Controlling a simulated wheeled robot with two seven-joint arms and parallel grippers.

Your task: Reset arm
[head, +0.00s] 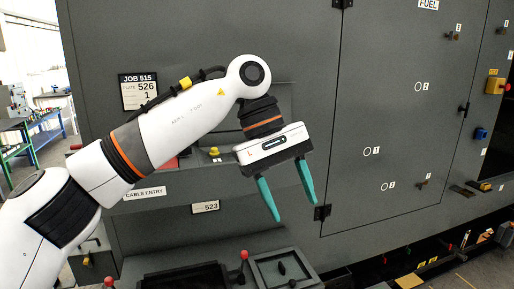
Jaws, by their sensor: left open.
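My left arm comes in from the left and reaches across the front of a large grey enclosure (300,60). My left gripper (294,214) has two teal fingers pointing down, spread apart, with nothing between them. It hangs in front of the enclosure, left of its door (385,130) and above a dark box with a small handle (283,268). My right gripper is not in the head view.
Labels on the enclosure read JOB 515 (139,91), CABLE ENTRY (145,194) and 523 (205,207). Red-knobbed levers (244,255) stand low in front. A yellow-and-red switch (494,86) is at the right. A workbench (35,130) stands far left. Loose parts lie on the floor at lower right.

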